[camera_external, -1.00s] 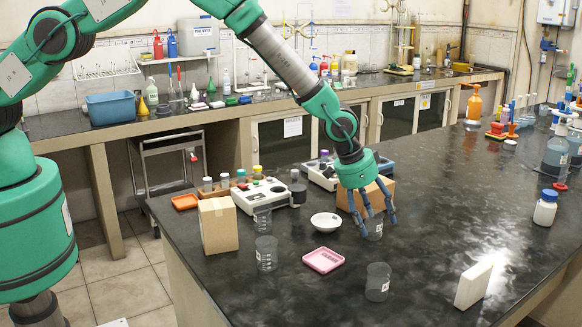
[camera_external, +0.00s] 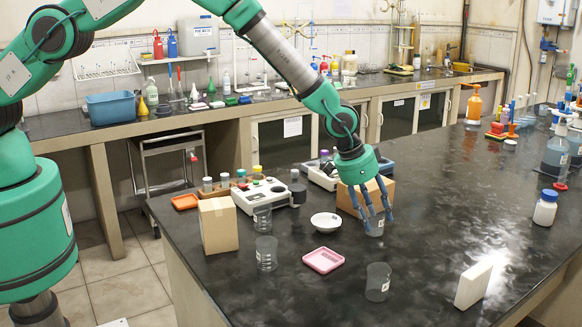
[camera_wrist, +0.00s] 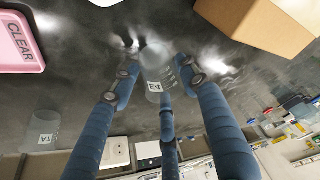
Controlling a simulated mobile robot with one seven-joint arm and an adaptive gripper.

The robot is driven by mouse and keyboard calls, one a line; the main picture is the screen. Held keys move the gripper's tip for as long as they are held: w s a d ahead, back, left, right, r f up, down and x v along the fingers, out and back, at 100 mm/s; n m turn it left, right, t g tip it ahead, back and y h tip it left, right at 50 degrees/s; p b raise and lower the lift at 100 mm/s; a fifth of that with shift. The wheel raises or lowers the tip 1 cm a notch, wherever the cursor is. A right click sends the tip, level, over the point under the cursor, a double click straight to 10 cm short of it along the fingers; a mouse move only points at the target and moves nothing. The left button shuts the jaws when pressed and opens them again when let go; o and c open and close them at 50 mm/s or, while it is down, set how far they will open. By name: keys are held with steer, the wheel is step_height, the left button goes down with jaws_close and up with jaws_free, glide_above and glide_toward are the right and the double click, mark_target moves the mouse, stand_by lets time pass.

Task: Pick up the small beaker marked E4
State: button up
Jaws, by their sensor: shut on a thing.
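My gripper (camera_external: 374,228) has blue fingers and is shut on a small clear beaker (camera_external: 376,229), low at the bench top beside a cardboard box. In the wrist view this beaker (camera_wrist: 156,62) stands between the fingers, with a white label whose mark I cannot read surely. Whether its base touches the bench is unclear. Three other clear beakers stand apart: one (camera_external: 378,283) nearer the camera, one (camera_external: 266,256) to the left, and one (camera_external: 262,220) behind that. A labelled beaker also shows at the left of the wrist view (camera_wrist: 40,125).
A pink tray (camera_external: 323,260) and a white bowl (camera_external: 326,222) lie left of my gripper. A cardboard box (camera_external: 352,208) is close behind it; another box (camera_external: 219,226) is further left. A white block (camera_external: 474,284) stands front right.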

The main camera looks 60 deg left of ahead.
steer(key=shift+r, duration=0.5)
steer(key=shift+v, duration=0.85)
steer(key=s+a, duration=0.3)
steer(key=s, duration=0.3)
steer(key=s+a+r, duration=0.1)
steer(key=s+a, duration=0.3)
steer(key=s, duration=0.3)
steer(key=shift+s+r+b, duration=0.2)
steer(key=shift+s+b, duration=0.1)
steer(key=shift+s, duration=0.05)
